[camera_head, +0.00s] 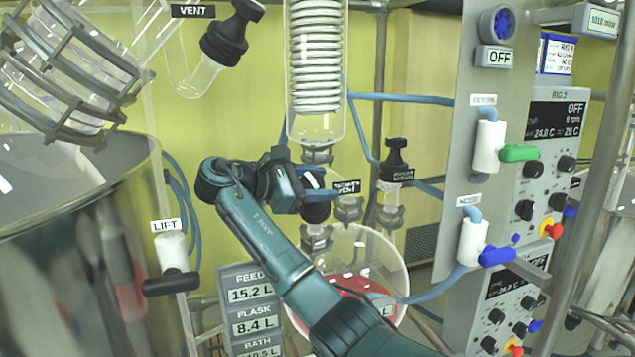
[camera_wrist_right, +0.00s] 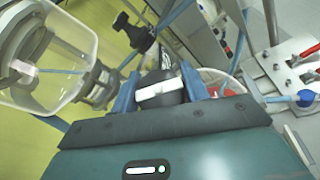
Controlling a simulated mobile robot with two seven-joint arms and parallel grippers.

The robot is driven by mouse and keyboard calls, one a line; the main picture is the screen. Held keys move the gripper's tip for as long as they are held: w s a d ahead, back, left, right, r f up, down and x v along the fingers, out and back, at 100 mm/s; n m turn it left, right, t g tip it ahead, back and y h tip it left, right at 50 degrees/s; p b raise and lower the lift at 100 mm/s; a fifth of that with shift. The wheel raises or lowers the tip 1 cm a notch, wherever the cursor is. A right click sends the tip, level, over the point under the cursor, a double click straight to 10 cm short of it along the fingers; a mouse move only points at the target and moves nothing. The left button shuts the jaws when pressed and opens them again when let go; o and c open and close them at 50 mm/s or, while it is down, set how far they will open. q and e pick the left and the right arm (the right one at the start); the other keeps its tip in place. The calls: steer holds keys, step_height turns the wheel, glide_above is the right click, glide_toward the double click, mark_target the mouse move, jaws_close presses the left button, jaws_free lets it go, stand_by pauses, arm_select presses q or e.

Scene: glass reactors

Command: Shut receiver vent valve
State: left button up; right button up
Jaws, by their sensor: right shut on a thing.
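The receiver vent valve has a black knob (camera_head: 316,212) above a glass neck, below the coiled condenser. A partly covered label (camera_head: 347,187) reading "VENT" is beside it. My right gripper (camera_head: 318,193) reaches the knob from the left and is shut on it. In the right wrist view the black knob (camera_wrist_right: 160,88) with a white band sits between the blue fingers of my right gripper (camera_wrist_right: 158,98). In the head view the fingers hide part of the knob, and I cannot tell how far it is turned. My left gripper is not in view.
A glass condenser (camera_head: 316,75) hangs just above my gripper. A second black-capped valve (camera_head: 396,160) stands to the right. The round receiver flask (camera_head: 385,260) with red liquid is below. A control panel (camera_head: 462,190) with green and blue handles is at the right.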

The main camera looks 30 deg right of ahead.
steer(key=m+g+y, duration=0.1)
steer(key=m+g, duration=0.1)
steer(key=m+g+y, duration=0.2)
steer(key=m, duration=0.1)
steer(key=shift+s+a+f+y, duration=0.2)
steer(key=shift+y, duration=0.1)
steer(key=shift+m+g, duration=0.3)
steer(key=o, duration=1)
steer(key=shift+s+d, duration=0.1)
steer(key=shift+r, duration=0.1)
